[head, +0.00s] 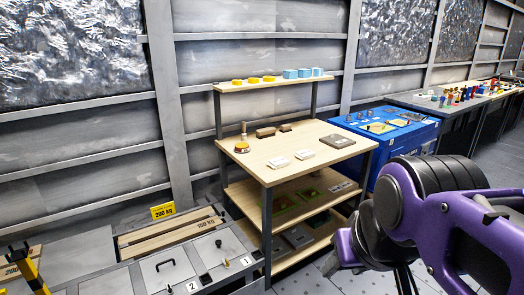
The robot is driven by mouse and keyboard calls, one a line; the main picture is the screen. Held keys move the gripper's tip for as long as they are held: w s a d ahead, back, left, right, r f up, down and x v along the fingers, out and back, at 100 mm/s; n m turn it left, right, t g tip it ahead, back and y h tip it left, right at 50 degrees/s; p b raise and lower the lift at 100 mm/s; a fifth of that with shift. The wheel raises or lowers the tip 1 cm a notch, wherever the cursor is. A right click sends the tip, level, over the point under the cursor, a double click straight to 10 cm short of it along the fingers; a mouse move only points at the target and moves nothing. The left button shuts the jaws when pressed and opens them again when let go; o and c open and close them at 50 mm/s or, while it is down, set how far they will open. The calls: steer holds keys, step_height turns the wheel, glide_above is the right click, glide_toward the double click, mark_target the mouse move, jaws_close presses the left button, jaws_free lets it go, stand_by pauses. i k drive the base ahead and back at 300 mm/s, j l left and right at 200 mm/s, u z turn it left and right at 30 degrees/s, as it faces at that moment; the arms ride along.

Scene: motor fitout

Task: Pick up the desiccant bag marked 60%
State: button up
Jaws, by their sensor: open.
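Two small white flat packets lie on the wooden workbench top (325,165): a left packet (278,162) and a right packet (304,154). They could be desiccant bags, but their markings are too small to read, so I cannot tell which one, if either, reads 60%. My purple and black arm fills the lower right of the head view, apart from the bench. I cannot make out my gripper's fingertips there.
The bench also holds an orange-topped round item (242,147), brown blocks (265,132) and a grey plate (338,141). Yellow and blue pieces line its upper shelf (280,82). A blue cabinet (415,140) stands right; a grey low unit (165,270) stands front left.

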mark_target(306, 154)
steer(key=i+l, duration=0.1)
steer(key=i, duration=0.35)
steer(key=i+l, duration=0.15)
steer(key=i, duration=0.3)
steer(key=i+l, duration=0.1)
steer(key=i, duration=0.35)
steer(key=i+l+u, duration=0.1)
steer(key=l+u, duration=0.15)
steer(key=l, duration=0.4)
steer(key=i+l+u, duration=0.15)
steer(key=l, duration=0.25)
steer(key=i+l+u, duration=0.15)
steer(key=l, duration=0.25)
